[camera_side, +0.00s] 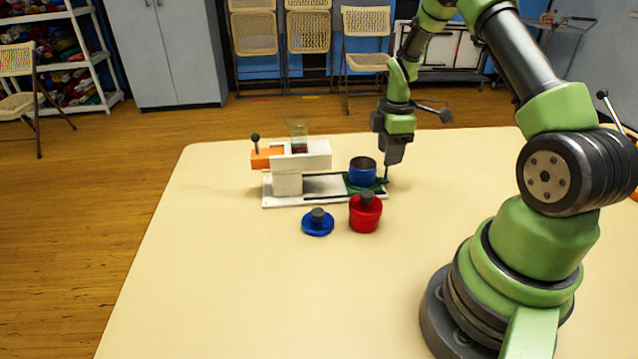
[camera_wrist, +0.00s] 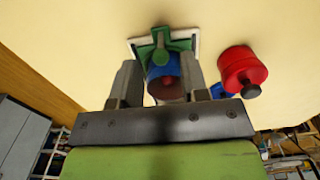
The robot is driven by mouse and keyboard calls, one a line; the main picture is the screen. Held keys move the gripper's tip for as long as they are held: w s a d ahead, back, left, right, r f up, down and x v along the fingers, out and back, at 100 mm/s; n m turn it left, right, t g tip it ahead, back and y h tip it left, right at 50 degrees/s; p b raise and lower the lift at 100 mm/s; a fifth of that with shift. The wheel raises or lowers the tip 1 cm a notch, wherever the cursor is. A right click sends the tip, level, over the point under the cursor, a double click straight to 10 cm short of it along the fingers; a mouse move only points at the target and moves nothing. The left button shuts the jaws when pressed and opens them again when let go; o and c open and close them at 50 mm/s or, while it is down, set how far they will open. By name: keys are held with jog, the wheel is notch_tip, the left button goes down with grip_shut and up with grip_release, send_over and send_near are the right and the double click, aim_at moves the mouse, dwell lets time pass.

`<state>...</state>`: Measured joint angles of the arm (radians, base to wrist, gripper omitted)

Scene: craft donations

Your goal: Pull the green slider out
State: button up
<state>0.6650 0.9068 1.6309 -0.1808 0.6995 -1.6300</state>
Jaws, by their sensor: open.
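The green slider (camera_side: 379,187) lies at the right end of the white base (camera_side: 272,201) of a dispenser. A blue cup (camera_side: 362,172) stands upright on it. In the wrist view the green slider (camera_wrist: 180,44) shows beyond the blue cup (camera_wrist: 160,72), with a small reddish patch inside the cup. My gripper (camera_side: 388,172) points down at the slider's right end, close beside the cup. In the wrist view my gripper (camera_wrist: 160,68) is open, with one finger on each side of the cup and slider in the picture. Whether a finger touches the slider cannot be told.
The white dispenser body (camera_side: 315,155) carries an orange slider (camera_side: 266,159) with a dark knob and a clear hopper (camera_side: 297,128). A blue lid (camera_side: 318,224) and a red lidded pot (camera_side: 365,214) stand in front of the base. The table (camera_side: 230,290) is clear at front left.

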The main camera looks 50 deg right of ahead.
notch_tip(320, 180, up, 5)
jog(key=shift+r, duration=0.2)
dwell(0.3)
